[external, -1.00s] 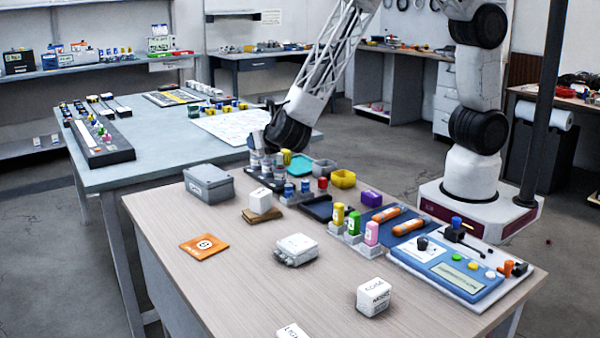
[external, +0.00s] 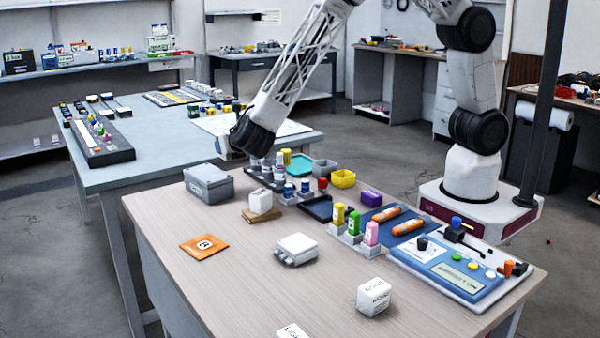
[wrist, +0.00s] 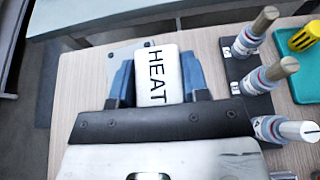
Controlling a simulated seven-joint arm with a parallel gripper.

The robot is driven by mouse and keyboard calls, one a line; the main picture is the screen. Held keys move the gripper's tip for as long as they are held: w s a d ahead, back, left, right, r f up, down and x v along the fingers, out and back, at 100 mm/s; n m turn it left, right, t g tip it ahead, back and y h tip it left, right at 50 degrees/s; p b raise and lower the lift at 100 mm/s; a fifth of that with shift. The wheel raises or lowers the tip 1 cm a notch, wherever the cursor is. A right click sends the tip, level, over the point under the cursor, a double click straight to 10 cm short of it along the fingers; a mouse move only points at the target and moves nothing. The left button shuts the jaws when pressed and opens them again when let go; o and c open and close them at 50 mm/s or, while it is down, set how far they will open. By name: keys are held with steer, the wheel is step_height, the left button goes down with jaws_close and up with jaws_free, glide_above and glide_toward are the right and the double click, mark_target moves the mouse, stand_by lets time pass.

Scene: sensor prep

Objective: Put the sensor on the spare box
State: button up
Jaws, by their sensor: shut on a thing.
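My gripper (wrist: 158,88) is shut on a white block marked HEAT (wrist: 157,65), which sits between its two blue fingers in the wrist view. In the external view my dark wrist end hangs just behind and above the right end of a grey lidded box (external: 208,184); the fingers and held block cannot be made out there. The grey box has a small label I cannot read. In the wrist view a grey surface with screws (wrist: 116,57), apparently its lid, shows beyond and partly behind the held block. I cannot tell whether they touch.
A white block (external: 260,201) on a brown board stands right of the grey box. Bottles in a dark rack (external: 268,172) stand close to my gripper. An orange card (external: 204,246), a white-grey box (external: 296,249) and a white cube (external: 374,297) lie nearer the front, with bare table between.

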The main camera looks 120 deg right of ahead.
steer(key=w+d, duration=0.1)
steer(key=w, duration=0.1)
steer(key=w+d, duration=0.1)
steer(key=w, duration=0.1)
steer(key=w+d, duration=0.1)
steer(key=w, duration=0.1)
steer(key=shift+f, duration=0.3)
steer(key=shift+s, duration=0.1)
steer(key=shift+f, duration=1.75)
steer(key=shift+f, duration=0.15)
steer(key=o, duration=0.9)
steer(key=shift+o, duration=0.2)
steer(key=shift+a+r, duration=0.4)
steer(key=shift+a, duration=0.15)
steer(key=v, duration=1.1)
